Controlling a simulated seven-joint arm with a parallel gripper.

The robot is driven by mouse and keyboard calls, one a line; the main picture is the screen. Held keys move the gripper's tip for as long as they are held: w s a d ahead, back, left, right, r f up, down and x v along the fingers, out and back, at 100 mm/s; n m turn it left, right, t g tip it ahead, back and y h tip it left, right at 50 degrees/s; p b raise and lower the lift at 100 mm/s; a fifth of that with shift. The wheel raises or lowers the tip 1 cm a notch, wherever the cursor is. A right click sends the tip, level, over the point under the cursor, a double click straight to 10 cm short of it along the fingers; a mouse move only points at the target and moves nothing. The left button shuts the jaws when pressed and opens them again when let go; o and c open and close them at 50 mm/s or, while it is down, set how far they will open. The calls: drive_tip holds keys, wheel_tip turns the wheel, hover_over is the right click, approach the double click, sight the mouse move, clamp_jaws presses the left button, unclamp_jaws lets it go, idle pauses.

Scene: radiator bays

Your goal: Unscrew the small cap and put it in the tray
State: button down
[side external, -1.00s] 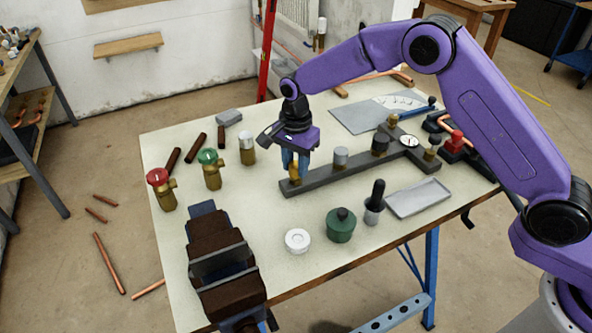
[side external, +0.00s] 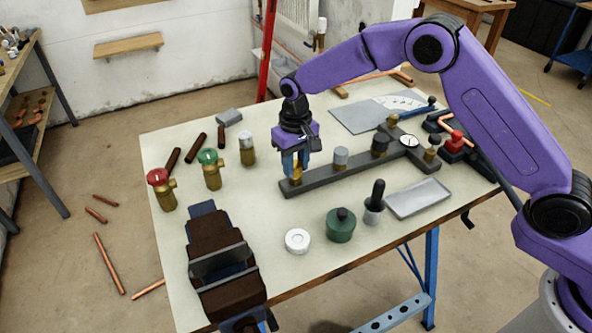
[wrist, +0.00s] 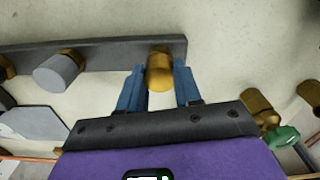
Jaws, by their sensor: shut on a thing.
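A small brass cap (side external: 296,177) sits upright at the near left end of the dark manifold bar (side external: 345,174). It also shows in the wrist view (wrist: 160,72), at the bar's end. My gripper (side external: 296,169) points down over it, with its blue fingers shut on the cap, one on each side. The fingers partly hide the cap in the side view. The flat grey tray (side external: 418,198) lies empty at the right of the table, in front of the bar.
A grey cap (side external: 340,157), a black cap (side external: 380,144) and a gauge (side external: 409,141) stand along the bar. Valves with red (side external: 157,176) and green (side external: 207,157) knobs stand left. A green pot (side external: 341,226), white ring (side external: 298,241) and black-handled brush (side external: 376,200) stand in front.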

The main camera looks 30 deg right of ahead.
sight(296, 164)
drive_tip(key=n, duration=0.4)
drive_tip(key=shift+n, duration=0.4)
drive_tip(key=shift+r, duration=2.55)
